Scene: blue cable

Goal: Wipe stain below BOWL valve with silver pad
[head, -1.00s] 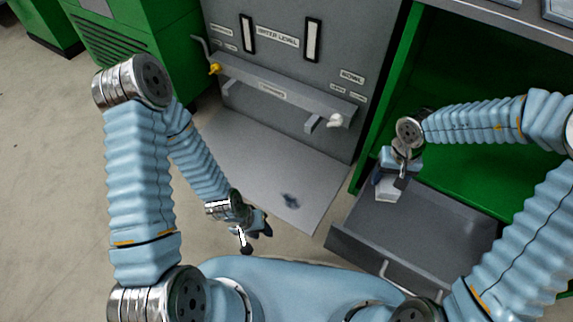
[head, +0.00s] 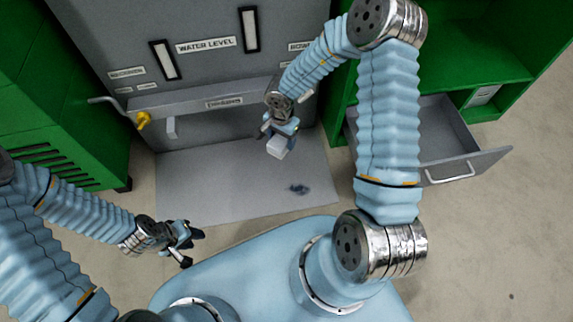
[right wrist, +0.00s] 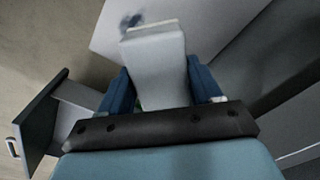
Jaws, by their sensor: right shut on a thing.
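A dark stain (head: 299,189) lies on the light grey floor plate (head: 215,190) in front of the grey machine; it also shows in the right wrist view (right wrist: 131,20). My right gripper (head: 277,140) is shut on the silver pad (head: 279,148), held above the plate, up and left of the stain in the head view. The pad also shows between the fingers in the right wrist view (right wrist: 155,65). The BOWL label (head: 298,46) is partly covered by my right arm, and the valve under it is hidden. My left gripper (head: 188,245) is low at the left, empty; its finger gap is unclear.
An open grey drawer (head: 440,140) with a handle juts out at the right below a green cabinet (head: 470,50). A yellow valve (head: 143,120) and a grey ledge (head: 190,97) stick out from the machine. Another green cabinet (head: 60,110) stands at the left.

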